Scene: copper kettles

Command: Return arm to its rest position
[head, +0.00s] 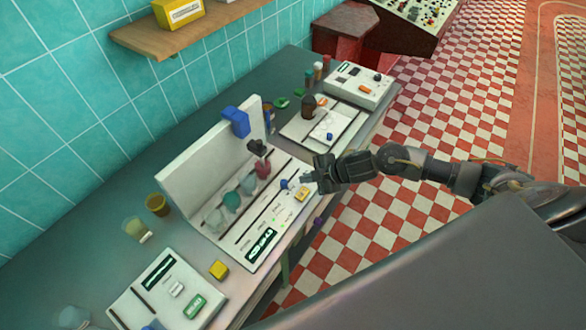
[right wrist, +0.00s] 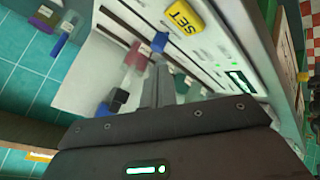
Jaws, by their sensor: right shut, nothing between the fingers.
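My right arm (head: 424,168) comes in from the right in the head view. Its gripper (head: 308,177) is over the right end of a white control panel (head: 238,238), close to a yellow button (head: 301,195). In the right wrist view the gripper's fingers (right wrist: 163,84) are together with nothing between them, pointing toward the panel. The yellow button there reads SET (right wrist: 184,16), and a small blue knob (right wrist: 160,41) is near the fingertips. I cannot tell whether the fingers touch the panel. My left gripper is not in view.
The panel has a raised white back with a blue block (head: 235,121) on it. More white panels stand on the grey counter (head: 100,258), at the front left (head: 168,292) and far right (head: 359,86). A wooden shelf (head: 190,32) is on the tiled wall. Checkered floor (head: 440,110) is open at right.

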